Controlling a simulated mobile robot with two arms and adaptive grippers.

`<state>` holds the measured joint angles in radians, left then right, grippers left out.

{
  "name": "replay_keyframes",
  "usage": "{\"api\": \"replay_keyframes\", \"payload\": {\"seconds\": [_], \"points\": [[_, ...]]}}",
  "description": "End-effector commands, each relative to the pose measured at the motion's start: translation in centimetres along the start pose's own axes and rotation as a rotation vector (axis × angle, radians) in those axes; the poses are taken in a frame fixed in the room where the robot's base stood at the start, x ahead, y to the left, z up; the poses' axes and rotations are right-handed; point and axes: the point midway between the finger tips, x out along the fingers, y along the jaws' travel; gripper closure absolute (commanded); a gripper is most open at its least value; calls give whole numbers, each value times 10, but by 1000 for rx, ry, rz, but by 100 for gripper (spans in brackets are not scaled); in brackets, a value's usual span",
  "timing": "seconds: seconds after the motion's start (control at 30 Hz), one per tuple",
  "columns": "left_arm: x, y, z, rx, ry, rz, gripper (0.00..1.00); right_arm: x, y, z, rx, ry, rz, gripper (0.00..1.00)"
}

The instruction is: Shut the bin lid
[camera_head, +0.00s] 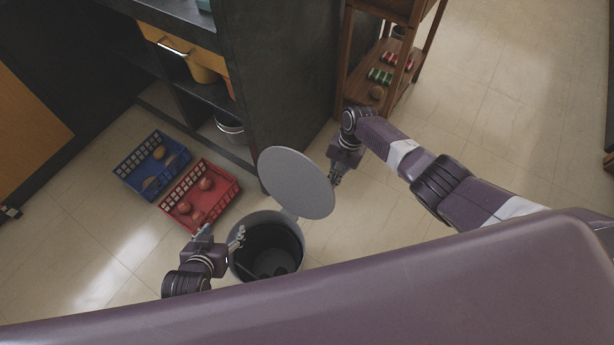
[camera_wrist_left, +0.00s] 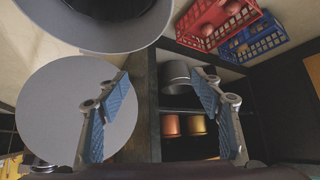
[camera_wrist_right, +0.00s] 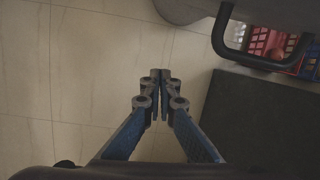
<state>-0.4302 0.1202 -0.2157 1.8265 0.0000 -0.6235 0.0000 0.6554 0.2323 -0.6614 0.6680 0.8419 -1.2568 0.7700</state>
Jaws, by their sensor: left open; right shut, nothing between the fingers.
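The grey round bin (camera_head: 236,262) stands on the floor with its round lid (camera_head: 297,183) raised open on the far side. Dark shapes lie inside the bin. My left gripper (camera_head: 222,234) is open and empty at the bin's left side. The left wrist view shows its spread blue-padded fingers (camera_wrist_left: 163,80), with the bin (camera_wrist_left: 110,38) above and the lid (camera_wrist_left: 60,110) behind. My right gripper (camera_head: 335,178) is beside the lid's right edge. In the right wrist view its fingertips (camera_wrist_right: 160,76) are together and empty, below a grey rounded surface and a dark loop handle (camera_wrist_right: 245,55).
A red crate (camera_head: 199,210) and a blue crate (camera_head: 128,176), both with round items, lie left of the bin. A dark cabinet (camera_head: 283,80) stands behind the lid. A wooden shelf (camera_head: 352,85) stands at the back. The tiled floor to the right is open.

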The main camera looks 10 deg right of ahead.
Motion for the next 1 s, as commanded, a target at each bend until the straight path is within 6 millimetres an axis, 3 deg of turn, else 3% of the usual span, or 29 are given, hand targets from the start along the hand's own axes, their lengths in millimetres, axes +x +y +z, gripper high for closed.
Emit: {"api": "replay_keyframes", "payload": {"seconds": [0.03,0.2,0.4,0.5,0.67,1.0], "points": [[4,-1,-9,-5,43,-3,40,-10,-18,-15,23,-16,-7,100],[-28,-6,-58,-18,162,-15,40,-81,-57,-21,107,-116,3,100],[-66,-11,-92,-26,256,-26,40,-147,-73,-12,159,-194,37,100],[-78,-12,-100,-28,280,-29,40,-165,-75,-7,170,-214,49,100],[-87,-12,-111,-28,316,-30,40,-171,-75,-2,176,-226,58,100],[-103,-6,-166,-21,566,-18,40,-129,-73,7,174,-227,58,100]]}}
